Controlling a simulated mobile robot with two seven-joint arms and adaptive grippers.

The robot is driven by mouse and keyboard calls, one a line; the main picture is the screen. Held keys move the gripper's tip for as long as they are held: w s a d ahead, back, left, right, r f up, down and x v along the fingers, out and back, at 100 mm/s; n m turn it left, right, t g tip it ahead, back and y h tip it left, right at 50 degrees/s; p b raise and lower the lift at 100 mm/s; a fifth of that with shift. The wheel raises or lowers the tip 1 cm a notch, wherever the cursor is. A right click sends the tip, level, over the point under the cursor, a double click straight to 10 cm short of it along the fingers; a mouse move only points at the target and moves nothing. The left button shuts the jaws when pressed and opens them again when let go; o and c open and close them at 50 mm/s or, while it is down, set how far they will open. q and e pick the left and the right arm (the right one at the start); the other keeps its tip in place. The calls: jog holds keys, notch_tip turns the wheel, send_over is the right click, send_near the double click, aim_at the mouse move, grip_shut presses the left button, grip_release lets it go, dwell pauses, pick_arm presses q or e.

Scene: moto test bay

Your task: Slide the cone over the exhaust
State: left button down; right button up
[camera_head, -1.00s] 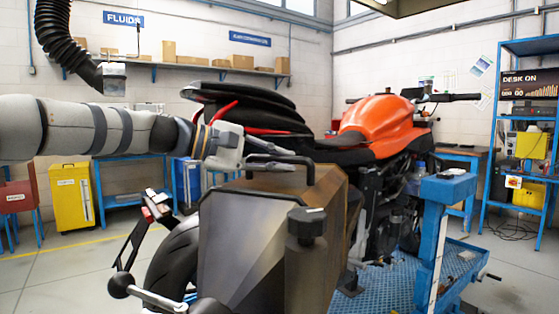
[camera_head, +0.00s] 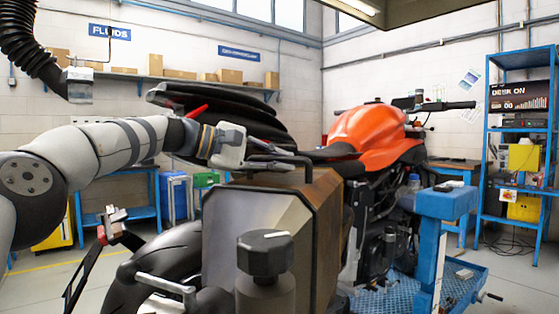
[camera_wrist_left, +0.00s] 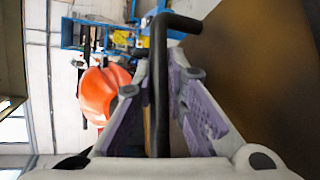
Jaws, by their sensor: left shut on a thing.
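The cone (camera_head: 245,225) is a large angular hood, grey on its front face and brown on its side (camera_wrist_left: 245,75). It stands in the middle of the head view, across the motorcycle's rear. A black bar handle (camera_head: 306,168) rises from its top. My left gripper (camera_head: 280,162) is shut on this handle. In the left wrist view the handle (camera_wrist_left: 160,100) runs between the purple-padded fingers. The exhaust cannot be made out, and the cone hides much of the motorcycle's rear. My right gripper is not in view.
The motorcycle, with an orange tank (camera_head: 368,138) and rear tyre (camera_head: 150,265), stands behind the cone. A black knob (camera_head: 265,252) rises close in front. A blue post (camera_head: 430,235) stands at right, blue shelving (camera_head: 487,150) farther off. A black hose (camera_head: 28,45) hangs upper left.

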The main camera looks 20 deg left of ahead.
pick_arm(q)
jog(key=shift+a+r, duration=0.15)
jog(key=shift+r, duration=0.05)
jog(key=c, duration=1.8)
grip_release()
jog(key=shift+o, duration=1)
jog(key=shift+w+f, duration=0.1)
jog(key=shift+w, duration=0.05)
jog(key=v, duration=1.2)
